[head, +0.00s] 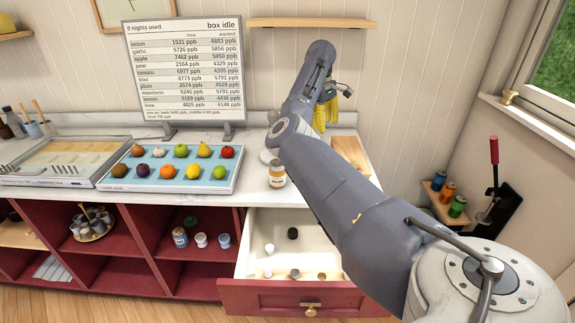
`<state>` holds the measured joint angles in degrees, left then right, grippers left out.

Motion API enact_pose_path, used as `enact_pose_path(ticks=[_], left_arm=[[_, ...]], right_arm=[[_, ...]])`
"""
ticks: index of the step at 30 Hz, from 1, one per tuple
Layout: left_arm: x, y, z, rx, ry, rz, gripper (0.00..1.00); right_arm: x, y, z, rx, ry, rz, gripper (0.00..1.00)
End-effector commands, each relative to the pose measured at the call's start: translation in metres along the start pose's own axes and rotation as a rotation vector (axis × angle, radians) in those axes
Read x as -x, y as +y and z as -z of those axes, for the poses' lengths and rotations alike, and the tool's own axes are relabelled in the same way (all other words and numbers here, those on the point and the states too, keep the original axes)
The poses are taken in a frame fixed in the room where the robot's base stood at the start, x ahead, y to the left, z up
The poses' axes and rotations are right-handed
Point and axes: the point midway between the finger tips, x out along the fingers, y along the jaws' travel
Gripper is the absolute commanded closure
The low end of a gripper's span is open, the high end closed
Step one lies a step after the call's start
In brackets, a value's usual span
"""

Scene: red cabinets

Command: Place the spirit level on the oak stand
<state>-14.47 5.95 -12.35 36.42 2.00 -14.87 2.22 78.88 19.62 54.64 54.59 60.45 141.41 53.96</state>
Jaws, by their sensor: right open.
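I cannot make out a spirit level anywhere in the head view. A flat light-wood piece (350,153) lies at the right end of the white counter, partly behind my right arm; it may be the oak stand, but I cannot be sure. My right gripper (341,90) is above the back of the counter, near the wall, small and partly hidden by its own arm. It is open, and I see nothing held in it. Yellow hanging things (325,114) show just below it. My left gripper is out of view.
A blue tray of fruit (168,188), a jar (277,175) and a display board (186,70) stand on the counter. An open drawer (285,292) with small items juts out below. A wall shelf (312,22) is above. Cans (447,191) stand at right.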

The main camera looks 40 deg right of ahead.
Motion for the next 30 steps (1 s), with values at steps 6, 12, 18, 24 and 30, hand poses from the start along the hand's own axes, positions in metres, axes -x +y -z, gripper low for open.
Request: enact_pose_path(ticks=[6, 12, 18, 24, 30], left_arm=[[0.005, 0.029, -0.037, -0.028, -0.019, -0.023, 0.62], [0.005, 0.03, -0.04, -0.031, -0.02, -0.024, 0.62], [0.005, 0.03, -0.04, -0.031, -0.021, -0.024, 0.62], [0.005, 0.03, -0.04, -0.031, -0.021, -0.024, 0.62], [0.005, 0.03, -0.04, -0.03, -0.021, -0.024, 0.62]], right_arm=[[-0.001, -0.025, 0.022, -0.078, 0.09, 0.108, 0.53], [-0.026, -0.029, 0.025, -0.086, 0.093, 0.118, 0.53], [-0.063, -0.033, 0.028, -0.083, 0.092, 0.117, 0.53], [-0.095, -0.036, 0.031, -0.083, 0.092, 0.116, 0.53], [-0.114, -0.038, 0.034, -0.082, 0.094, 0.115, 0.53]])
